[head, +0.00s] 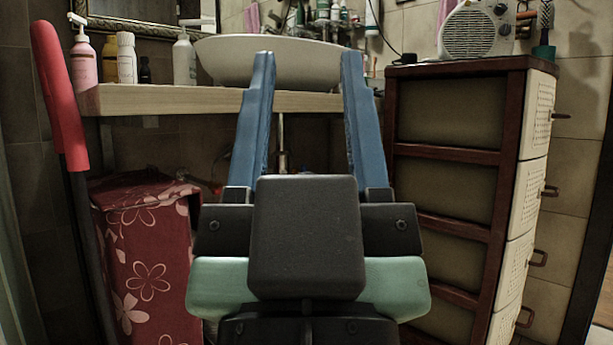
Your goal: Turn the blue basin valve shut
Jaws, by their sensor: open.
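A white vessel basin (300,68) sits on a pale wooden counter (160,99) at the top middle of the head view. Part of a drain pipe (282,140) shows in the dark space under the counter. I cannot make out a blue valve; the space below the basin is dim and partly covered by my gripper. My gripper (308,58) points forward with its two blue fingers wide apart. Nothing is between them. In the picture the fingers overlap the basin and the counter edge; how far they are from these I cannot tell.
A red flowered hamper (145,250) stands under the counter at left, beside a red-handled pole (62,100). Bottles (126,58) stand on the counter's left end.

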